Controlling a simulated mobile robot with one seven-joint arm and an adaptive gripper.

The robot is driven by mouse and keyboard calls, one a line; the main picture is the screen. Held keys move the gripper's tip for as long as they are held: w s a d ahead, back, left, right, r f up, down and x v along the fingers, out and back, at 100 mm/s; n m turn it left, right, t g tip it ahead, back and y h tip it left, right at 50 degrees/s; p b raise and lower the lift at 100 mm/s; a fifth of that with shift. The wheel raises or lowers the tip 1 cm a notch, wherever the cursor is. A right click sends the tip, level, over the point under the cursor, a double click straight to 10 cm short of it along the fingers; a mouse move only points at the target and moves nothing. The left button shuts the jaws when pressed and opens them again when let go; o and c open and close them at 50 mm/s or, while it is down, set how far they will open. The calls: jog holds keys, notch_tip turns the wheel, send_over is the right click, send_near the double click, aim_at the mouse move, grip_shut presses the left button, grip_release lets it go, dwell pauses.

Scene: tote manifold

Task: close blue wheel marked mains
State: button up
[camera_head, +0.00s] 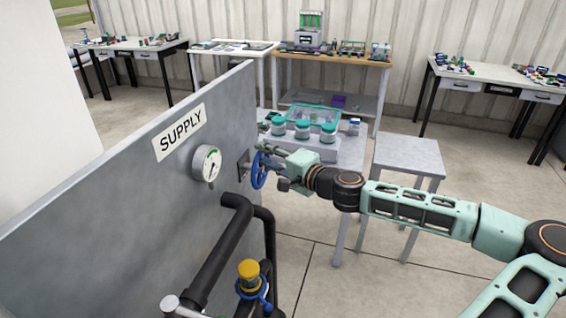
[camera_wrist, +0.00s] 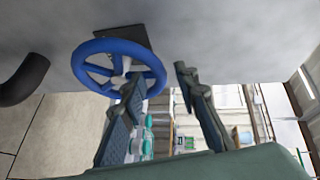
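A blue spoked wheel (camera_head: 258,171) stands out from the grey panel (camera_head: 95,205), right of the gauge. In the wrist view, the blue wheel (camera_wrist: 88,50) sits in front of a dark square plate on the panel. No "mains" marking is readable. My gripper (camera_head: 271,165) is at the wheel's right side. In the wrist view, my gripper (camera_wrist: 159,74) is open, its fingers apart. The left finger overlaps the wheel's inside, the right finger is outside it, and the rim's right part shows between them. I cannot tell whether either finger touches the wheel.
A round gauge (camera_head: 207,163) and a "SUPPLY" label (camera_head: 179,132) are on the panel. A black pipe (camera_head: 213,248) and a yellow-capped valve (camera_head: 249,274) with a smaller blue wheel stand below. A stool (camera_head: 408,155) and a table with teal-lidded jars (camera_head: 302,130) are behind my arm.

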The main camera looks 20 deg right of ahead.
jog(key=v, duration=0.9)
jog(key=shift+s, duration=0.1)
